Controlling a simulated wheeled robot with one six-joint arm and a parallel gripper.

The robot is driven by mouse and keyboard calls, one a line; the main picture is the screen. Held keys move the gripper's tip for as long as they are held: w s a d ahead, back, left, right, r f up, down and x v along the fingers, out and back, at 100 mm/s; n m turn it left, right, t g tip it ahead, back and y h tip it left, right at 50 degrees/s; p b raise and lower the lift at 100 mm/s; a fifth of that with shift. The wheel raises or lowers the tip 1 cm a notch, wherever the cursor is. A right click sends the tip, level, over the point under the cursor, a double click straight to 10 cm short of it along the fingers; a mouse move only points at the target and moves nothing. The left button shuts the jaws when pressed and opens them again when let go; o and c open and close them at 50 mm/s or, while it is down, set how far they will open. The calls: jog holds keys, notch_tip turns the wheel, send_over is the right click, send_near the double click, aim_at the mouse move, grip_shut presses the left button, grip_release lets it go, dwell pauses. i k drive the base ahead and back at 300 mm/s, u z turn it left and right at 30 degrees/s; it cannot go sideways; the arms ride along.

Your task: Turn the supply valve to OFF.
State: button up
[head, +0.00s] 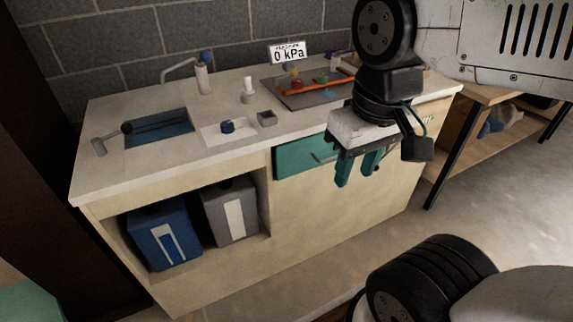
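A dark tray (290,97) on the back right of the counter carries an orange pipe (312,88) with small coloured knobs. A red knob (296,83) and a green knob (324,79) show on it; I cannot tell which part is the supply valve, nor read any OFF mark. A sign behind it (288,52) reads 0 kPa. My gripper (355,178) hangs in front of the counter's front edge, to the right of and nearer than the tray. Its two teal fingers point down, apart, with nothing seen between them. My arm hides the tray's right end.
A teal drawer (297,162) is below. A blue bin (163,236) and grey bin (231,212) stand underneath. The floor in front is partly clear.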

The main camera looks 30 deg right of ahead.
aim_at(227, 127)
jog(key=u, duration=0.9)
jog(key=i, duration=0.35)
jog(key=z, duration=0.9)
